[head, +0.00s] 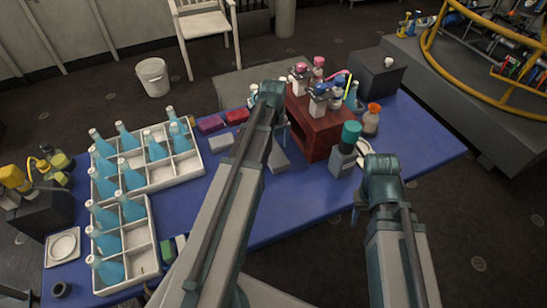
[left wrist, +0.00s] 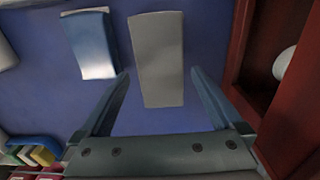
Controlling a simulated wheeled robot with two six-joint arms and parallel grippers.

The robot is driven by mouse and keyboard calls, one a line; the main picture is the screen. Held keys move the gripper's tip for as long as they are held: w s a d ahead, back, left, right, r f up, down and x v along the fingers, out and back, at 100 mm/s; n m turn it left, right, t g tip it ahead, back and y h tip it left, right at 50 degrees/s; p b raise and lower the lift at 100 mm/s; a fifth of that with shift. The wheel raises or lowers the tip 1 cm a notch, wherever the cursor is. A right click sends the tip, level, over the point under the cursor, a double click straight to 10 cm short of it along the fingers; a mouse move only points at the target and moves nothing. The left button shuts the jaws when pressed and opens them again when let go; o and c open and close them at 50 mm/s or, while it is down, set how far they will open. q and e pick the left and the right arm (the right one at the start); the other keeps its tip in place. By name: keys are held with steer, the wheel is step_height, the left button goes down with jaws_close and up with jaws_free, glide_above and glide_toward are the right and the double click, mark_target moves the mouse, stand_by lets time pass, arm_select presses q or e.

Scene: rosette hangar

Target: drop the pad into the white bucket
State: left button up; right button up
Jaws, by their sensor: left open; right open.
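A flat grey pad (left wrist: 157,60) lies on the blue table between the open fingers of my left gripper (left wrist: 160,73) in the left wrist view. I cannot tell the height gap. In the head view the grey pad (head: 279,160) shows just right of my left arm, which hides most of that gripper. A blue-and-white pad (left wrist: 90,45) lies left of the grey one. The white bucket (head: 152,80) stands on the floor beyond the table's far left side. My right gripper (head: 364,149) is by a grey bottle with a teal cap (head: 347,148), its fingers partly hidden.
A dark red open box (head: 318,128) stands right of the grey pad, with bottles on top. White crates (head: 162,178) with blue bottles fill the left table (head: 310,200). Several small blocks (head: 211,123) lie between.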

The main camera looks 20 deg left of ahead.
mark_target(274, 152)
arm_select(q)
step_height(274, 152, down, 4)
steer(key=b, duration=0.3)
steer(key=shift+f, duration=0.1)
steer(key=c, duration=1.3)
steer(key=shift+r, duration=0.2)
